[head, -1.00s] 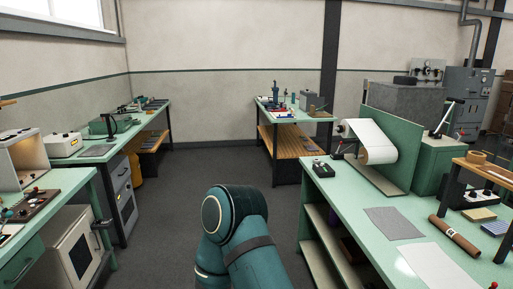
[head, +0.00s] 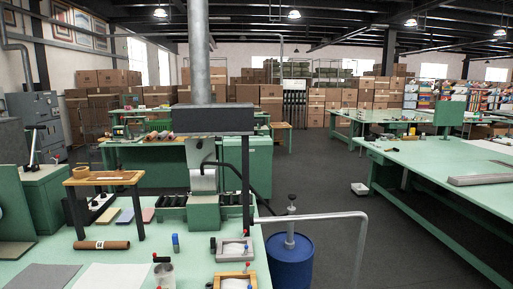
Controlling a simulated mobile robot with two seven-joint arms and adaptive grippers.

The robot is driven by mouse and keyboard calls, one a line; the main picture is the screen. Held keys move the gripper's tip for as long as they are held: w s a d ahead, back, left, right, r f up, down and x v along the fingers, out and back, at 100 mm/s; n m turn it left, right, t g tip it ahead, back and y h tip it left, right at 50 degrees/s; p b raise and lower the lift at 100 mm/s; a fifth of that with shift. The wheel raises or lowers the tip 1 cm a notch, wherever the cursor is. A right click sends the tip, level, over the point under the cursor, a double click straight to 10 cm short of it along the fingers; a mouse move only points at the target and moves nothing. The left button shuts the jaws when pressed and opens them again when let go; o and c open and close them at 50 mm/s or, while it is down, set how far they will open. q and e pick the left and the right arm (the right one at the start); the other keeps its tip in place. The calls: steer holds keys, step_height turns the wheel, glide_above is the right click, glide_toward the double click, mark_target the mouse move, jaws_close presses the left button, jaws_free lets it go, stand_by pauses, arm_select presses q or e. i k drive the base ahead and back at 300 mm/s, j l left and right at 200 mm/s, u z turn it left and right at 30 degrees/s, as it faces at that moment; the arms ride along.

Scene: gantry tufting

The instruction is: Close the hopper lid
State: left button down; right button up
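I cannot make out a hopper or its lid for certain in the head view. Neither of my grippers is in view, and no part of my arms shows. A wide dark box (head: 215,120) sits under a grey vertical duct (head: 199,50), above a green bench machine (head: 204,213) with a pale roller front. I cannot tell whether this box is a hood or has a lid.
A green bench (head: 140,262) fills the lower left, with a brown roll (head: 101,245), a small wooden stand (head: 104,178) and trays. A blue drum (head: 291,265) stands beside it. A long green table (head: 440,160) is at right.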

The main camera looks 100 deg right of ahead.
mark_target(198, 151)
steer(key=z, duration=1.6)
